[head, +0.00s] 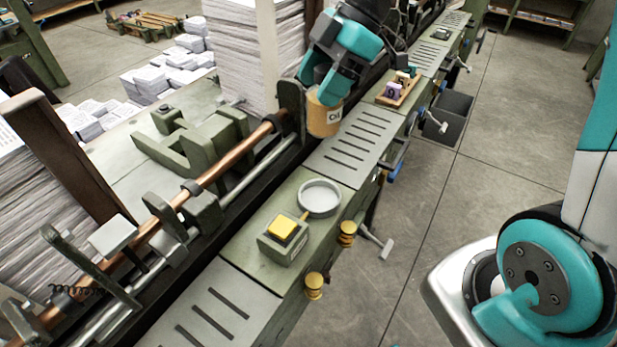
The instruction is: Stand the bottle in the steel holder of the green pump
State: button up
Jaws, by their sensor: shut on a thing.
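An amber bottle (320,122) with a white label reading "Oil" hangs about upright from my gripper (322,88), whose teal fingers are shut on its top. The cap and neck are mostly hidden by the fingers. The steel holder (320,196), a round, shallow grey ring, looks empty on the green bench top. The green pump (283,249), a small box with a yellow button (281,228), stands beside the ring at its lower left. The bottle is above and beyond the ring, over the slotted plate. Its exact height cannot be told.
A slotted grey plate (352,144) lies behind the ring. A wooden tray (399,92) with small items stands farther back. A copper-coloured rod (236,163) and tall paper stacks line the left. Yellow knobs (347,232) and handles stick out along the bench's right edge.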

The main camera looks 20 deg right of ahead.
jog(key=f+p, duration=0.1)
jog(key=f, duration=0.5)
jog(key=f+p, duration=0.1)
jog(key=f, duration=0.6)
jog(key=f+p, duration=0.1)
jog(key=f, duration=0.6)
jog(key=shift+w, duration=0.25)
jog(key=shift+f, duration=0.35)
jog(key=o, duration=1)
jog(key=shift+r, duration=0.1)
jog(key=shift+c, duration=0.2)
jog(key=shift+r, duration=0.15)
